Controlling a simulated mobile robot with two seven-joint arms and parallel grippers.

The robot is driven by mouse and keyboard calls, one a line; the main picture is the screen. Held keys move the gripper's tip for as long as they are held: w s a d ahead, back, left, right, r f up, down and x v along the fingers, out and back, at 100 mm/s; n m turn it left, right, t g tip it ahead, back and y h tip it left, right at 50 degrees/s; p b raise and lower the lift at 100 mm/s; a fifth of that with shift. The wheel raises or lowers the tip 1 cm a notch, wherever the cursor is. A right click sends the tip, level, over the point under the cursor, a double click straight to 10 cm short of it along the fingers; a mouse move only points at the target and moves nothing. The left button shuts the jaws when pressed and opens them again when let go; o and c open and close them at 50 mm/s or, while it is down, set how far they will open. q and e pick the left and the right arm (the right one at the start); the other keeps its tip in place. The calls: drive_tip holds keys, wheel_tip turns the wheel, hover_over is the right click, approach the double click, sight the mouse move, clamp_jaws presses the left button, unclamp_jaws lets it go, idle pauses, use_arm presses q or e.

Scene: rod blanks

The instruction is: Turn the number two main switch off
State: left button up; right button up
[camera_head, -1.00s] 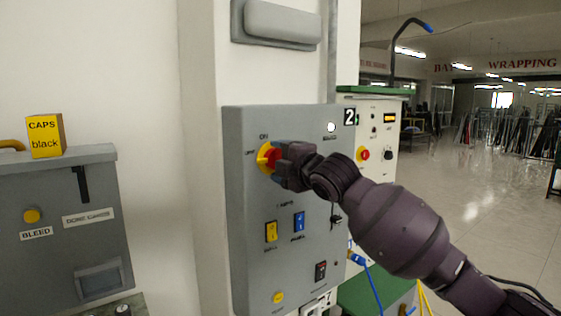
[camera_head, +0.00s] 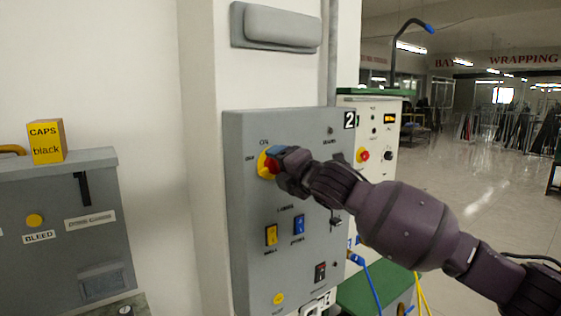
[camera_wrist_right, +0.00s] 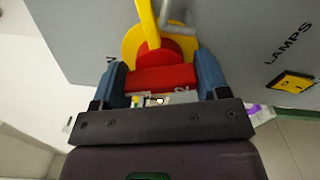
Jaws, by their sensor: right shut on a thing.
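The number two panel is a grey box (camera_head: 300,190) with a black "2" plate (camera_head: 349,120) at its top right corner. Its main switch is a red handle (camera_head: 270,165) on a yellow round plate, with ON lettered above and OFF to the left. My right gripper (camera_wrist_right: 164,82) is shut on the red handle, which also shows in the right wrist view (camera_wrist_right: 160,78) between two blue fingers. The gripper partly covers the handle in the head view, so its exact angle is hard to read there. The lamp (camera_head: 331,130) above the MAINS label looks dark. My left gripper is not in view.
Lower on the panel are a yellow rocker (camera_head: 271,235), a blue rocker (camera_head: 299,224) and a small yellow button (camera_head: 278,298). A paler cabinet (camera_head: 377,140) with a red knob stands behind to the right. A grey box (camera_head: 60,215) with a CAPS carton (camera_head: 47,142) is at left.

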drive_tip(key=shift+n, duration=1.3)
drive_tip(key=o, duration=1.3)
drive_tip(key=shift+s+d, duration=0.1)
drive_tip(key=shift+s, duration=0.05)
drive_tip(key=b+v, duration=0.2)
drive_tip(key=v, duration=0.8)
drive_tip(key=shift+s+d, duration=0.15)
drive_tip(key=shift+s, duration=0.05)
drive_tip(key=shift+c, duration=0.3)
